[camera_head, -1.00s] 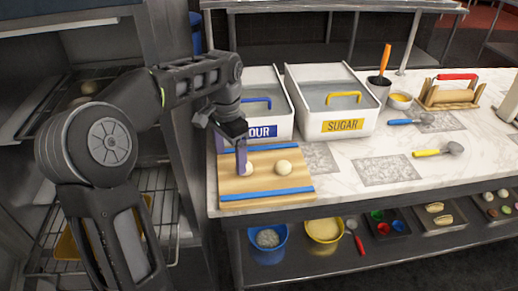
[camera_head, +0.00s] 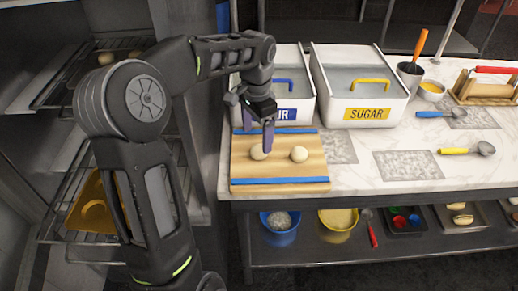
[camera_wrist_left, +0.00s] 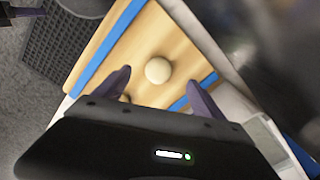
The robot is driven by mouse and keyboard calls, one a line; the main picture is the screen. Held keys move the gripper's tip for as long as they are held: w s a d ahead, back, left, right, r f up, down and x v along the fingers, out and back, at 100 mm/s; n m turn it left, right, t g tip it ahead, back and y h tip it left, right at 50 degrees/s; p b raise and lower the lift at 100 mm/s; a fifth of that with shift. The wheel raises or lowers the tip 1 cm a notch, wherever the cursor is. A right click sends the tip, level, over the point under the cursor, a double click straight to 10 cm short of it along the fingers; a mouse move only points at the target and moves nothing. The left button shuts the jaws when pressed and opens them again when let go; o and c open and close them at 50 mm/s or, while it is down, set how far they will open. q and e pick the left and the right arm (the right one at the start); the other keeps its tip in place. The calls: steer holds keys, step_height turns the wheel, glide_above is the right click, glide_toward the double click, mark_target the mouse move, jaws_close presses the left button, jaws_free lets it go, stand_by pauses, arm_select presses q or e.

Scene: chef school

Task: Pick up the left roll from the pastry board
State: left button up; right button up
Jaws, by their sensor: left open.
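The wooden pastry board (camera_head: 242,172) with two blue strips lies at the left end of the counter. The left roll (camera_head: 258,153), a pale round ball, sits on it beside the right roll (camera_head: 299,154). My left gripper (camera_head: 258,141) is open and empty above the left roll, with one finger partly in front of it. In the left wrist view, a roll that looks like the left one (camera_wrist_left: 158,70) shows ahead of the gap between my left fingers (camera_wrist_left: 160,82). The other roll is mostly hidden behind a finger there.
The flour bin (camera_head: 303,98) and sugar bin (camera_head: 362,112) stand close behind the board. A metal rack (camera_head: 60,205) is on the left.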

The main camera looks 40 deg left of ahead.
mark_target(258, 145)
arm_select(q)
steer(key=shift+d+f+p, duration=0.1)
steer(key=shift+f+p, duration=0.6)
steer(key=shift+f, duration=1.9)
steer(key=c, duration=1.5)
steer(key=shift+o, duration=0.2)
steer(key=shift+r, duration=0.15)
step_height(258, 145, up, 10)
steer(key=shift+f+b, duration=0.1)
steer(key=shift+b, duration=0.55)
